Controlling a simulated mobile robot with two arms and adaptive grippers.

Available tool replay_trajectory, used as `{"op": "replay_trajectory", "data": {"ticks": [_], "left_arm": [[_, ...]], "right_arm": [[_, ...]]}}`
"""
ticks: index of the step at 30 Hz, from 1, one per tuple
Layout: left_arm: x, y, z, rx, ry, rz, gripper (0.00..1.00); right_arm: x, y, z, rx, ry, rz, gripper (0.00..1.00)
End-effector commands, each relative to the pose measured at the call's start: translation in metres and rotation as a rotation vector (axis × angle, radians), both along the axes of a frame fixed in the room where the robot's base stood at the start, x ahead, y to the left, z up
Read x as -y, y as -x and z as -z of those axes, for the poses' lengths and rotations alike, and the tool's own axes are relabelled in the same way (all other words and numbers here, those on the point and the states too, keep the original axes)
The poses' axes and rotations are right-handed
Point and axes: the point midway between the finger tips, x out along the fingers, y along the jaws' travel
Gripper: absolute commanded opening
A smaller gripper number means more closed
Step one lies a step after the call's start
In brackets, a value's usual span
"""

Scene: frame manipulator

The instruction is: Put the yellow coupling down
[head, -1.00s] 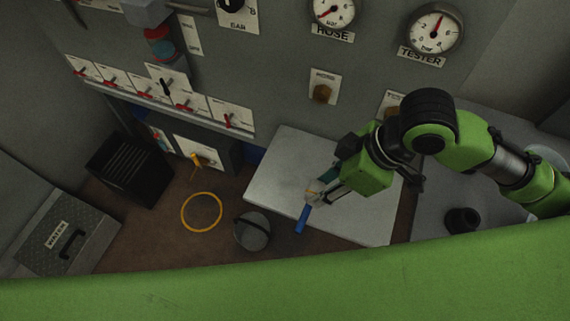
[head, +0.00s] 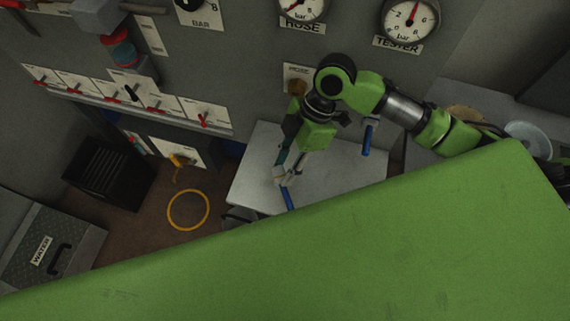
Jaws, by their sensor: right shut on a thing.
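My right gripper (head: 286,178) reaches down over the pale tabletop (head: 330,182), near its left part. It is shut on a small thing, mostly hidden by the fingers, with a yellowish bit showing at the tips. I take it for the yellow coupling (head: 279,178); its shape is too small to make out. A blue bar (head: 288,200) shows just below the fingertips. I cannot tell whether it touches the held thing. My left gripper is not in view.
A second blue bar (head: 367,140) shows right of my gripper. A yellow ring (head: 188,209) lies on the brown floor, left of the table. A partly hidden grey bucket (head: 238,214), black crate (head: 108,173) and WATER box (head: 50,245) stand around it. The valve panel (head: 240,70) rises behind.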

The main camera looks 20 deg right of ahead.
Motion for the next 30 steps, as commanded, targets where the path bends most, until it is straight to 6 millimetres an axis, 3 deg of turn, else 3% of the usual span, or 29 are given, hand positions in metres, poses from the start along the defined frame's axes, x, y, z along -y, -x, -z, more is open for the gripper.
{"op": "replay_trajectory", "data": {"ticks": [3,11,18,29,30], "left_arm": [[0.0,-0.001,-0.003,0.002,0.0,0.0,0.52],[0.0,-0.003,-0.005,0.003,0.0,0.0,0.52],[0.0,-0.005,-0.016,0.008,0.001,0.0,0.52],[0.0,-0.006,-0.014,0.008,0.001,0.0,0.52],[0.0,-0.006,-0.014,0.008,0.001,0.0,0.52]], "right_arm": [[0.004,-0.013,0.015,-0.001,-0.002,0.002,0.06],[0.008,-0.026,0.032,0.001,-0.001,0.001,0.06],[0.008,-0.026,0.06,0.001,-0.001,0.001,0.06],[0.009,-0.026,0.066,0.002,-0.001,0.001,0.06],[0.009,-0.026,0.065,0.002,0.0,0.001,0.42]]}}
